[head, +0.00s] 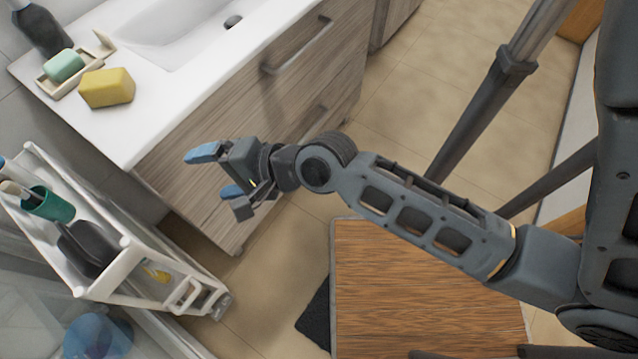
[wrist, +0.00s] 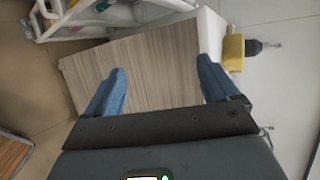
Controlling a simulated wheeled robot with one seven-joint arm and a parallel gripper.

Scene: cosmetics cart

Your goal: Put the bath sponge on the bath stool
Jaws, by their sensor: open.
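The yellow bath sponge (head: 107,87) sits on the white sink counter near its left end, beside a soap dish. It also shows in the wrist view (wrist: 234,52), right of the fingers. My gripper (head: 217,172) has blue fingertips spread apart with nothing between them. It hangs in front of the wooden cabinet, below and right of the sponge and apart from it. The wood-topped bath stool (head: 420,280) is at the bottom centre of the head view, partly hidden under my arm. A wooden corner of it shows at the left of the wrist view (wrist: 12,155).
The white counter (head: 150,110) holds a green soap in a dish (head: 45,85) and a dark bottle (head: 40,28). A white cart (head: 125,245) with a green cup (head: 48,203) stands at lower left. The stool's visible top is bare.

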